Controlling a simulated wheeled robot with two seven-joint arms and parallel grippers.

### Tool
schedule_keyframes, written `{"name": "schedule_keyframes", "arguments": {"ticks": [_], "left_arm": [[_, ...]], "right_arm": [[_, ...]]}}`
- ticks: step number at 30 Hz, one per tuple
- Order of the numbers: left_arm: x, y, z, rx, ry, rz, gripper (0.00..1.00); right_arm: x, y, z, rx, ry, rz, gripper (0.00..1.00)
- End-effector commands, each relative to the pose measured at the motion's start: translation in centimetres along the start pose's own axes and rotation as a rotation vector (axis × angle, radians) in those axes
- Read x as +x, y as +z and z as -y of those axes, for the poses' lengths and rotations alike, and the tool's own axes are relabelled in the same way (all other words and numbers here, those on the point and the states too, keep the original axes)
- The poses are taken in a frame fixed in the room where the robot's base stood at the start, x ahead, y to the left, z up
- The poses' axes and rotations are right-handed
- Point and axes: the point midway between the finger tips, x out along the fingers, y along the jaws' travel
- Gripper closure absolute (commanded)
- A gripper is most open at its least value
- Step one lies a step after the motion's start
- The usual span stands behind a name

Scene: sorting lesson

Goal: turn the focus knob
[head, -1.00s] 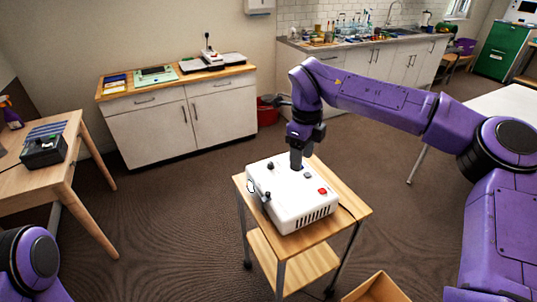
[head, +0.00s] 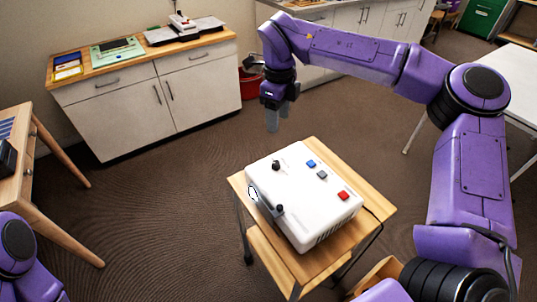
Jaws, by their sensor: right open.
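A white box-shaped device (head: 310,210) lies on a small wooden cart. A black knob (head: 276,165) stands on its top near the far left corner. A second black knob (head: 280,209) sits near its left front edge, beside a round white and black part (head: 253,193) on the side. I cannot tell which of these is the focus knob. My right gripper (head: 278,119) is open and empty, pointing down beyond the device's far edge, apart from it. My left gripper is out of view; only part of my left arm shows at the lower left.
Blue (head: 311,163), grey (head: 322,174) and red (head: 343,195) buttons sit on the device's top. The cart (head: 379,205) has bare wood around the device. A wooden desk (head: 50,205) stands at the left, a white cabinet (head: 130,110) behind. Open floor lies between.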

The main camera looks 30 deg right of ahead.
Motion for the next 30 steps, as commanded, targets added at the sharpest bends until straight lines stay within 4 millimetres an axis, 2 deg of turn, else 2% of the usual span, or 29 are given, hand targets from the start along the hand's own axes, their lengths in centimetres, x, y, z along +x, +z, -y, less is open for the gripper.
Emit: {"name": "schedule_keyframes", "arguments": {"ticks": [1,9,13,19,30], "left_arm": [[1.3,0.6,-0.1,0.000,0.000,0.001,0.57],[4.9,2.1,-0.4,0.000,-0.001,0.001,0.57],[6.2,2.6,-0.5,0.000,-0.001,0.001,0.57],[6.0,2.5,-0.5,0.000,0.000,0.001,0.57],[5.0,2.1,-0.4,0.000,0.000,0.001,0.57]], "right_arm": [[1.4,0.0,0.0,0.001,0.000,0.000,0.45],[5.4,-0.1,0.1,0.003,0.000,0.000,0.45],[6.7,-0.1,0.1,0.002,0.000,0.001,0.45],[8.1,0.0,0.0,0.000,0.002,-0.001,0.45],[15.7,0.0,0.0,-0.002,0.002,-0.002,0.45]]}}
